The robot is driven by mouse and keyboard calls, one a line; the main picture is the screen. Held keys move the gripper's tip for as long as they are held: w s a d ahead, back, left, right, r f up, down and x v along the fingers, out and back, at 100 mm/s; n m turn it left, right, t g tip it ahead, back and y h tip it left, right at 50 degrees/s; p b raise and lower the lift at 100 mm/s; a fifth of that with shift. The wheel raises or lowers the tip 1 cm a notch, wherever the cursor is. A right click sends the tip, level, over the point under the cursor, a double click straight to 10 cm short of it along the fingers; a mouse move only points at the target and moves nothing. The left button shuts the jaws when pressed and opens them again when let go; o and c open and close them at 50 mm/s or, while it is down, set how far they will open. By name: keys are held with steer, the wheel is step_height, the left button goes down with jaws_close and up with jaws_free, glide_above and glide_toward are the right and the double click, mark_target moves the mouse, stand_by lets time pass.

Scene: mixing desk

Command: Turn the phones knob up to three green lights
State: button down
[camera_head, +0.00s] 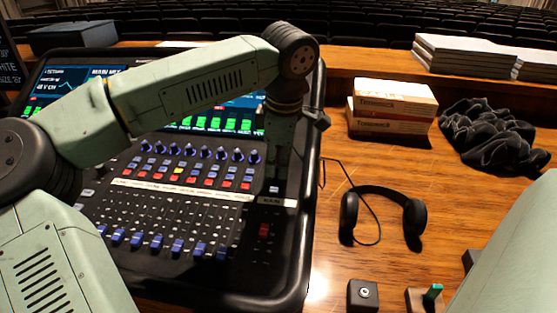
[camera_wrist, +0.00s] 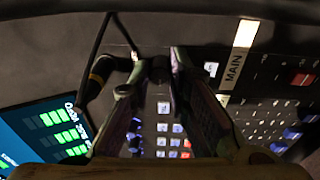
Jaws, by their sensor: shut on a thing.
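The mixing desk (camera_head: 312,190) fills the left half of the head view, with its screen at the back. My gripper (camera_head: 276,178) points down at the right side of the desk, behind the MAIN label. In the wrist view my gripper (camera_wrist: 160,68) has its fingers closed around a small dark knob (camera_wrist: 158,72), which I take to be the phones knob. The fingers hide most of the knob. I cannot make out its pointer or any row of lights belonging to it. The MAIN label (camera_wrist: 236,66) lies right of the fingers in the wrist view.
The desk's screen (camera_wrist: 45,135) shows green bars at lower left. Rows of blue knobs, buttons and faders cover the desk. Headphones (camera_head: 414,216) lie on the wooden table to the right, near boxes (camera_head: 392,108), a dark cloth (camera_head: 490,135) and a small black box (camera_head: 362,294).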

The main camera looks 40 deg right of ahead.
steer(key=shift+m, duration=0.4)
steer(key=c, duration=1.5)
jaws_free()
steer(key=r, duration=0.4)
steer(key=s+r, duration=0.1)
steer(key=r, duration=0.3)
steer(key=s+r, duration=0.1)
steer(key=r, duration=0.2)
steer(key=shift+a+r, duration=0.35)
steer(key=shift+r, duration=0.05)
